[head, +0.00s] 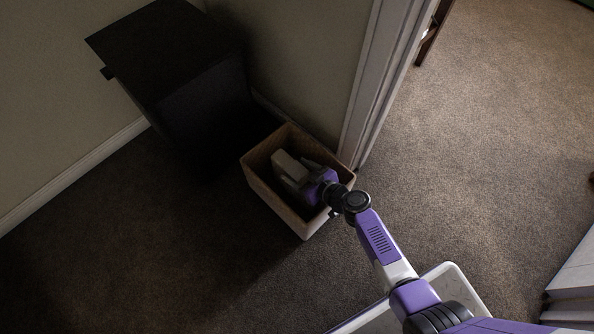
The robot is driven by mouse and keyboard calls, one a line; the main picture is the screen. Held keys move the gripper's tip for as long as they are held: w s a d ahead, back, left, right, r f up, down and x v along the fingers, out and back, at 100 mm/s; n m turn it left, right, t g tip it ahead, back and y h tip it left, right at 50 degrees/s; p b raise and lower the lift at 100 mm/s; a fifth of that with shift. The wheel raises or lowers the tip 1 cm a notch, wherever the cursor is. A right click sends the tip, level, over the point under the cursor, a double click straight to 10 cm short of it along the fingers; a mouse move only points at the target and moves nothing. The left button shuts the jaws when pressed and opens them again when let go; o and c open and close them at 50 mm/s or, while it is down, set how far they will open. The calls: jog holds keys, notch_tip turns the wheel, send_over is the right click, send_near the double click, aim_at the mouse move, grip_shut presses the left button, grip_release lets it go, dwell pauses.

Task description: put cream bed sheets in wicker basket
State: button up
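The wicker basket (265,187) stands on the carpet against the wall, beside the white door frame. My gripper (302,179) reaches down inside the basket from the right. A small cream block, which looks like the folded bed sheets (288,165), is at the fingers, inside the basket's rim. The fingertips are dark and small, so I cannot tell whether they are closed on the cream block or apart from it. The basket's floor is in shadow and partly hidden by my arm.
A black cabinet (170,55) stands in the corner behind and left of the basket. The door frame (365,95) rises close to the basket's right back corner. Carpet (500,130) is open to the right and in the left foreground. White furniture (573,285) stands at the lower right.

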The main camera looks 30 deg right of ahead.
jog(key=shift+r, duration=0.1)
jog(key=shift+r+p, duration=0.15)
jog(key=shift+p, duration=0.15)
jog(key=p+v, duration=0.3)
jog(key=v, duration=0.9)
